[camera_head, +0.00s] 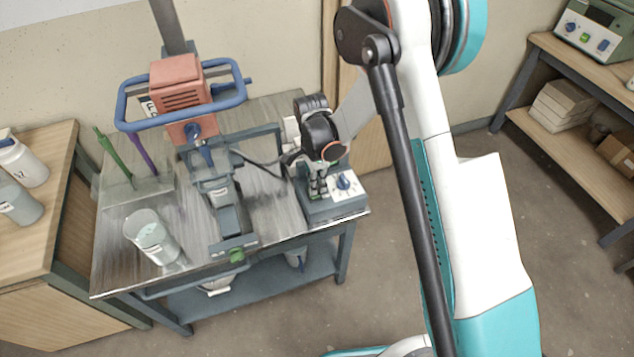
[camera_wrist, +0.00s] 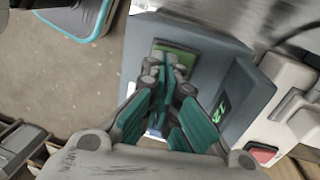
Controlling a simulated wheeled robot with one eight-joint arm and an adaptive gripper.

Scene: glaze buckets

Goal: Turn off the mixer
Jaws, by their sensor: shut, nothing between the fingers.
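The mixer, with an orange motor head (camera_head: 182,95) and a blue ring handle (camera_head: 130,112), stands on the metal-topped table. A grey control box (camera_head: 322,209) with a white panel and blue knob (camera_head: 345,181) sits at the table's right end. My gripper (camera_head: 318,188) is shut and empty, pointing down at this box. In the wrist view the shut fingertips (camera_wrist: 168,62) are over a green switch (camera_wrist: 184,60) on the box's grey-blue face (camera_wrist: 205,35), partly covering it. I cannot tell whether they touch it. A small dark display (camera_wrist: 234,102) with green marks is beside it.
A clear container (camera_head: 152,238) stands at the table's front left. Green and purple sticks (camera_head: 140,150) stand in a clear holder behind it. A wooden bench (camera_head: 40,235) with white jars is at far left, shelves at right. A red button (camera_wrist: 263,154) shows in the wrist view.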

